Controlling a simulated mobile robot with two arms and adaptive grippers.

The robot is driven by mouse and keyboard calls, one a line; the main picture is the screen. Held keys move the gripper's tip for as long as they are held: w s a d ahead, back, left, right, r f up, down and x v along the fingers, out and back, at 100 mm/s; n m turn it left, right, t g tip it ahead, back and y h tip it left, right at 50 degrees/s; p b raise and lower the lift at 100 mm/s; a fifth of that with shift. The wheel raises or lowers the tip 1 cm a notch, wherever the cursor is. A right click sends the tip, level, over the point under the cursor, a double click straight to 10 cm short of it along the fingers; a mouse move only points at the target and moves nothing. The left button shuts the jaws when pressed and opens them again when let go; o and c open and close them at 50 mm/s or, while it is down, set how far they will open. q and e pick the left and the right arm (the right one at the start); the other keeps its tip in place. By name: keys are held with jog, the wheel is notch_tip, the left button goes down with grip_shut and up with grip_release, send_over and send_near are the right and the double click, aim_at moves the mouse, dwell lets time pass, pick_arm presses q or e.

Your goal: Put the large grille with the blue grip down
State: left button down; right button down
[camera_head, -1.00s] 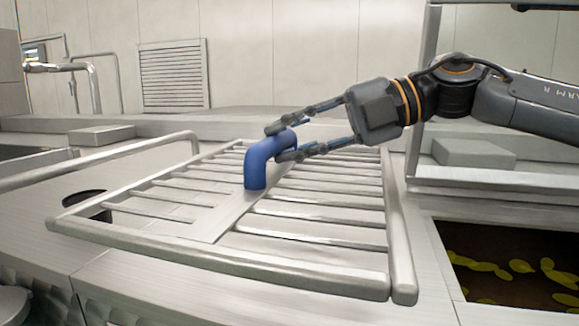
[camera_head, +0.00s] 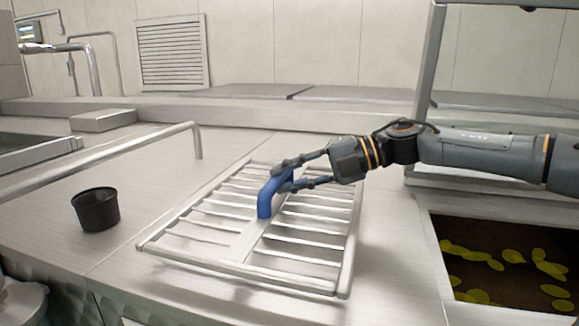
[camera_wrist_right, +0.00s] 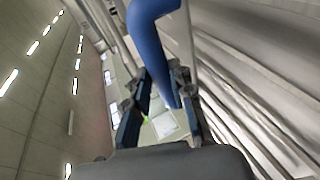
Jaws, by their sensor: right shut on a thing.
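The large grille (camera_head: 247,242) is a pale metal frame with several crossbars and a flat middle strip. Its arched blue grip (camera_head: 266,201) rises from that strip. My right gripper (camera_head: 285,178) comes from the right and is shut on the top of the grip. The grille lies nearly level, low over the pale counter, with shadow below its front edge; I cannot tell whether it touches. In the right wrist view, the blue grip (camera_wrist_right: 150,42) runs between the fingers, with the grille's bars (camera_wrist_right: 245,80) at the right. My left gripper is not in view.
A black cup (camera_head: 96,209) stands left of the grille. A bent metal rail (camera_head: 110,150) runs behind the cup. An open pit with yellowish pieces (camera_head: 500,262) lies at the right, beside a metal frame post (camera_head: 430,60). The counter (camera_head: 110,265) is clear in front of the cup.

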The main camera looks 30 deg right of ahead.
notch_tip(320, 180, down, 2)
jog(key=shift+d+f, duration=0.1)
jog(key=shift+f, duration=0.15)
jog(key=shift+f, duration=0.1)
jog(key=c, duration=1.2)
grip_release()
jog(key=shift+s+f, duration=0.1)
jog(key=shift+o, duration=0.2)
